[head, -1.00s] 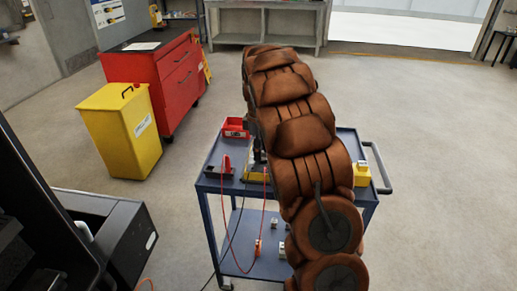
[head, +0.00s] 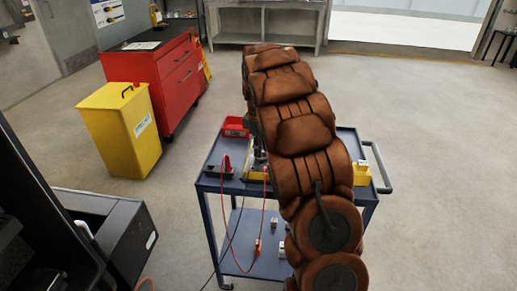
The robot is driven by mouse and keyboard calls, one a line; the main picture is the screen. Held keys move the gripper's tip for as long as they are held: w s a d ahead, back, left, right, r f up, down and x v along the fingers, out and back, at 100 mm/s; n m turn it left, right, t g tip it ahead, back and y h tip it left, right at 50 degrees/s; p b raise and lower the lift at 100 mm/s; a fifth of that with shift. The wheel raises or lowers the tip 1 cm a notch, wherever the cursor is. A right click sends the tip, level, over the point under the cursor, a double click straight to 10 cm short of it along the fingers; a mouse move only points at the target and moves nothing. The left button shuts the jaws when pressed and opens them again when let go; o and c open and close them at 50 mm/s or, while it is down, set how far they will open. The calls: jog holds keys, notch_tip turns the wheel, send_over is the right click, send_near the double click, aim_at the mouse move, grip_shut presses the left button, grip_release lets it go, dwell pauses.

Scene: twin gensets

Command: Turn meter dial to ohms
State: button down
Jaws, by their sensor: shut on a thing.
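The meter (head: 255,175) is a yellow-edged unit on the blue cart's top, with leads running down from its area. My brown arm covers most of it, and its dial face is hidden. Only a small grey and dark part of my gripper (head: 260,157) shows at the left edge of the arm, just above the meter. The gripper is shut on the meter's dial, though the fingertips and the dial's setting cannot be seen.
The blue cart (head: 208,186) also holds a red bin (head: 235,127), a dark block with a red lead (head: 219,171) and a yellow item (head: 361,173). A yellow bin (head: 125,135) and red tool cabinet (head: 150,70) stand left. The floor at right is clear.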

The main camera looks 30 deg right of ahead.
jog(key=m, duration=0.4)
jog(key=shift+w+d, duration=0.15)
jog(key=m, duration=0.4)
jog(key=m+b, duration=0.1)
jog(key=shift+d+m, duration=0.25)
jog(key=shift+m, duration=0.15)
jog(key=m, duration=0.4)
jog(key=shift+d, duration=0.25)
jog(key=shift+d+m+b, duration=0.1)
jog(key=shift+m+b, duration=0.3)
jog(key=shift+m, duration=1.7)
jog(key=c, duration=1.2)
grip_release()
jog(key=shift+o, duration=0.2)
